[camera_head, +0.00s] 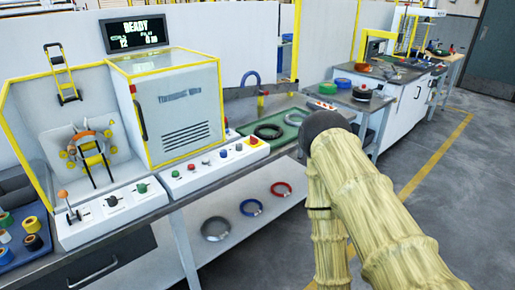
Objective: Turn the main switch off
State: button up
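The machine's front panel (207,172) carries several knobs and buttons in a row. At its right end is a red knob on a yellow base (254,141), which may be the main switch; its setting is too small to read. My gripper does not show.
A lever with an orange knob (63,195) stands on the left control box (115,212). A second bench (350,99) stands behind; open floor lies at right.

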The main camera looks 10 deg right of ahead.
aim_at(253, 141)
jog(key=u, duration=0.05)
jog(key=k, duration=0.65)
jog(key=z, duration=0.75)
jog(key=i, duration=1.2)
jog(key=u, duration=0.55)
